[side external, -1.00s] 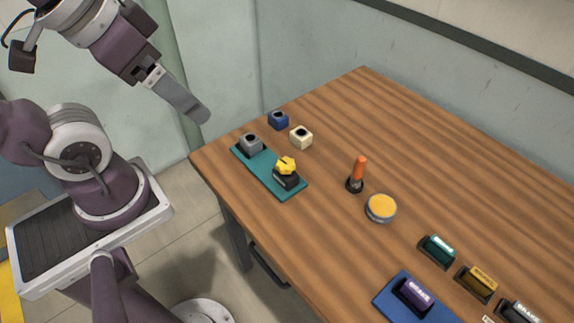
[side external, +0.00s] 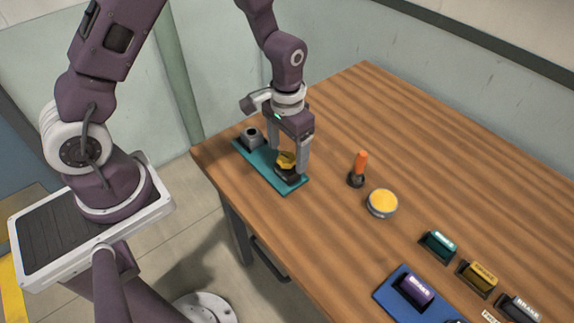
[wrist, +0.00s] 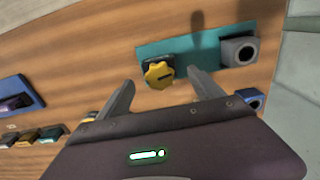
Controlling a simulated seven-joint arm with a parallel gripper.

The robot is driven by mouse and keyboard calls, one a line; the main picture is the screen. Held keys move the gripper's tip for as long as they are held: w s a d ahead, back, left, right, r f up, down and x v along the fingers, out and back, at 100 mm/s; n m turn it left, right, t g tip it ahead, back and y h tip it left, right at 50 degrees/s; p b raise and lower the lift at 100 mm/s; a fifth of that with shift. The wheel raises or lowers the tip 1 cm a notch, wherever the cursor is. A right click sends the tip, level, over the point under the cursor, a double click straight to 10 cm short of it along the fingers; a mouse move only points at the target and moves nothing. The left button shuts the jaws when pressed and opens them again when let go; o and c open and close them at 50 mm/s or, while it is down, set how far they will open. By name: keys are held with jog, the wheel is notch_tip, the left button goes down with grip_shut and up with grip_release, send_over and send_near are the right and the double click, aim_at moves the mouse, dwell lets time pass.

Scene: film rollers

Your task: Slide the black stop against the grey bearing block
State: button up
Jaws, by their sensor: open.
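The black stop (side external: 285,176) with a yellow knob (side external: 286,160) on top sits at the near right end of the teal plate (side external: 262,175). In the wrist view the yellow knob (wrist: 159,75) shows at the plate's left part, with little of the black body visible. The grey bearing block (side external: 252,137) stands at the plate's other end, apart from the stop; it also shows in the wrist view (wrist: 239,51). My gripper (side external: 288,164) is open above the plate, its fingers on either side of the stop in the side view. Whether they touch it cannot be told.
An orange-handled tool (side external: 359,168) and a yellow-topped round tin (side external: 382,203) stand to the right. Several labelled rollers, including a purple one (side external: 416,288) on a blue plate, lie at lower right. A blue block (wrist: 254,98) shows beside the plate in the wrist view.

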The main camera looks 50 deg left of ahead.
aim_at(287, 167)
notch_tip(287, 167, down, 6)
jog(key=shift+r, duration=0.15)
